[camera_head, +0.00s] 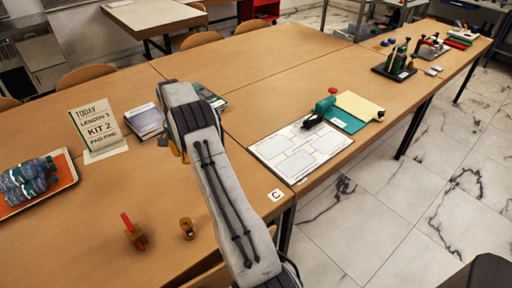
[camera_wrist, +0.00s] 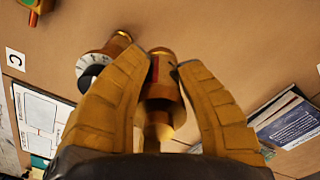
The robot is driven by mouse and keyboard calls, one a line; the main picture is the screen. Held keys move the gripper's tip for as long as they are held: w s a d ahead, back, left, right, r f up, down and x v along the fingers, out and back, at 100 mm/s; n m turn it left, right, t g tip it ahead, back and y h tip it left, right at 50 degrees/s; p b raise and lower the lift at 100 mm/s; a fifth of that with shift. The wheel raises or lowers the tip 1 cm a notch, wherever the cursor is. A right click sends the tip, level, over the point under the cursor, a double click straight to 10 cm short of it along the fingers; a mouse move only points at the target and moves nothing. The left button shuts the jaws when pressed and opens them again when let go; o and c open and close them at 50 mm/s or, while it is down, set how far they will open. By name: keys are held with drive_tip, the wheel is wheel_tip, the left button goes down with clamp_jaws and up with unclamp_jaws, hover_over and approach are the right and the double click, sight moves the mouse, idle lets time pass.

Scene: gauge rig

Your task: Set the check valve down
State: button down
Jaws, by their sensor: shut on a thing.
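My gripper (camera_wrist: 158,75) is shut on the check valve (camera_wrist: 160,93), a brass cylindrical fitting with a wider collar and a narrower end, held between two yellow fingers. Whether it touches the table cannot be told. In the head view my arm hides the valve, and only a bit of yellow finger (camera_head: 177,152) shows. A brass piece with a white dial face (camera_wrist: 97,66) is close beside the left finger in the wrist view.
A brass fitting (camera_head: 187,228) and a red-handled valve (camera_head: 133,232) stand on the near table. An orange tray (camera_head: 62,187), a sign (camera_head: 98,130) and booklets (camera_head: 146,122) are farther left and back. A worksheet board (camera_head: 300,148) lies right. Bare wood (camera_head: 85,215) lies between.

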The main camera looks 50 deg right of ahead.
drive_tip(key=shift+n, duration=0.4)
wheel_tip(320, 180, up, 7)
drive_tip(key=p, duration=0.3)
drive_tip(key=shift+w+f+p, duration=0.15)
drive_tip(key=shift+f+p, duration=0.05)
drive_tip(key=shift+p, duration=0.1)
drive_tip(key=shift+w+d+f+n, duration=0.1)
drive_tip(key=shift+w+d+n, duration=0.2)
drive_tip(key=shift+w+n, duration=0.25)
drive_tip(key=shift+w+d+f+n, duration=0.1)
drive_tip(key=shift+w+d+n, duration=0.25)
drive_tip(key=shift+w, duration=0.3)
drive_tip(key=shift+f, duration=0.1)
drive_tip(key=shift+w+f+n, duration=0.1)
drive_tip(key=shift+f+n, duration=0.3)
drive_tip(key=shift+f, duration=0.2)
